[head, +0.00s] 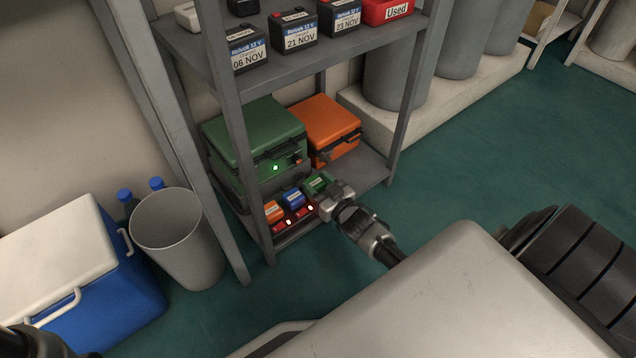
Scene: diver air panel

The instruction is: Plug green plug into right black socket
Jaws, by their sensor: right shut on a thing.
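A row of small labelled blocks stands at the front of the low shelf: an orange one (272,211), a blue one (293,198) and a green one (316,184). Small red parts with lit lamps (302,214) sit in front of them. My right gripper (326,207) is at the right end of this row, close beside the green block. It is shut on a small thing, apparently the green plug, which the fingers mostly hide. I cannot tell whether the plug touches a socket. The black sockets cannot be made out. My left gripper is not in view.
A green case (255,135) and an orange case (325,122) stand behind the row on the low shelf (366,175). Shelf posts and the upper shelf with batteries (295,30) frame the space. A bin (175,240) and a blue cooler (105,300) stand left. Floor is clear at right.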

